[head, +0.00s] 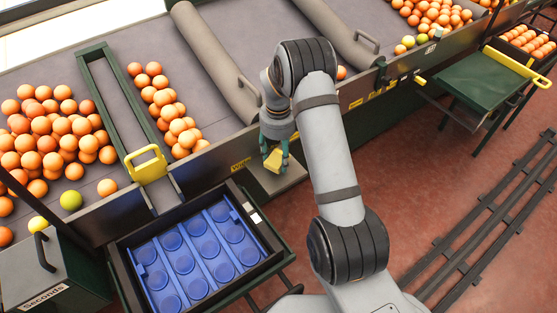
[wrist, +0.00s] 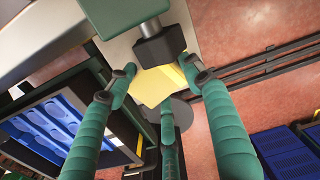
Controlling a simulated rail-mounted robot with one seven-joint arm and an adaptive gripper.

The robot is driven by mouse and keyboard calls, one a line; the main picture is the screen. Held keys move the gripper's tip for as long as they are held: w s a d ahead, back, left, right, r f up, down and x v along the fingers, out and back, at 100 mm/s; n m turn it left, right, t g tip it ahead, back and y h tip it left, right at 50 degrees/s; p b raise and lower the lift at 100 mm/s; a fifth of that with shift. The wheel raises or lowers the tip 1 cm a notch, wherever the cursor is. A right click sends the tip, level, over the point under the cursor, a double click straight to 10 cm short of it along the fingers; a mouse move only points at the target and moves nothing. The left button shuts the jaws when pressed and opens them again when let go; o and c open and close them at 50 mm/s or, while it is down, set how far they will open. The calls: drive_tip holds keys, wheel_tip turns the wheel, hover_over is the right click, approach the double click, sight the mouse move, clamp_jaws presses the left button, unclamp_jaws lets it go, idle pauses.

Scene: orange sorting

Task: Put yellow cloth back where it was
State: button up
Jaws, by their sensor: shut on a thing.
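The yellow cloth (head: 272,162) is a small folded piece held in my gripper (head: 275,152). In the wrist view the cloth (wrist: 150,88) sits between the green fingers of my gripper (wrist: 155,92). My gripper is shut on it, in front of the sorting table's near edge. A small grey shelf (head: 290,178) lies below and beside the cloth in the head view. I cannot tell whether the cloth touches the shelf. A yellow label (head: 240,164), only partly readable, is on the table's front edge just left of my gripper.
A dark crate (head: 264,222) with a blue cupped tray (head: 187,253) stands at the front, left of my gripper. A green side table (head: 483,85) and floor rails (head: 480,215) are at right.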

sight(278, 157)
drive_tip(key=shift+f+p, duration=0.35)
drive_tip(key=shift+f, duration=1.35)
drive_tip(key=shift+f, duration=0.2)
drive_tip(key=o, duration=1.1)
drive_tip(key=shift+r, duration=0.15)
wheel_tip(278, 157, up, 12)
drive_tip(key=shift+r, duration=0.1)
